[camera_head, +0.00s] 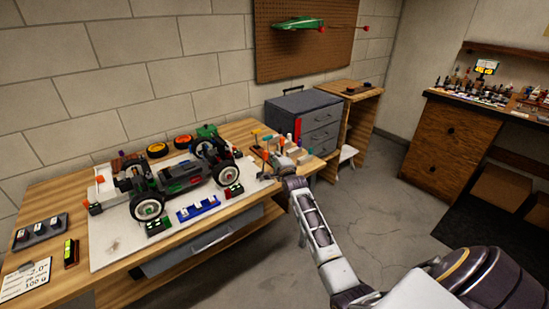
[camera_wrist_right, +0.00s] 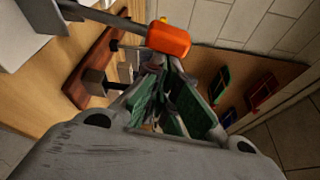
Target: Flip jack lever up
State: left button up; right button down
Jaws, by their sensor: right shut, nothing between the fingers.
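The RC car (camera_head: 185,182), with black body, white-rimmed wheels and green parts, stands on a pale mat (camera_head: 115,243) on the wooden workbench. I cannot make out a jack or its lever in either view. My right gripper (camera_head: 268,175) is at the right end of the bench, beside the tool rack and to the right of the car. In the right wrist view its green-padded fingers (camera_wrist_right: 172,98) are shut with nothing between them. An orange handle (camera_wrist_right: 169,39) on a grey shaft crosses near the fingertips; I cannot tell whether they touch. My left gripper is not in view.
A tool rack with coloured handles (camera_head: 268,140) is close to my right gripper. A blue tray (camera_head: 198,208) lies in front of the car. Orange-rimmed tyres (camera_head: 158,150) lie behind it. A grey drawer cabinet (camera_head: 304,116) stands behind the bench's right end. Open floor lies right.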

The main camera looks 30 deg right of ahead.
aim_at(268, 154)
jog(key=a+n, duration=0.1)
jog(key=a+r+n+p, duration=0.1)
jog(key=a, duration=0.1)
jog(key=shift+n+t, duration=0.3)
jog(key=shift+t, duration=0.1)
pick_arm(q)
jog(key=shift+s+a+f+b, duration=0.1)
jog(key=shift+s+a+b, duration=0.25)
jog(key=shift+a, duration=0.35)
pick_arm(e)
jog(key=a+n+t+y, duration=0.1)
jog(key=a+n+t, duration=0.1)
jog(key=a+n, duration=0.5)
jog(key=shift+s+f+n+t, duration=0.3)
jog(key=shift+s+f+n, duration=0.15)
jog(key=shift+n, duration=0.35)
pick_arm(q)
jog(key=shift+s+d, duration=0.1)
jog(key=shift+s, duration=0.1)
pick_arm(e)
jog(key=shift+a+f, duration=0.1)
jog(key=shift+f, duration=0.05)
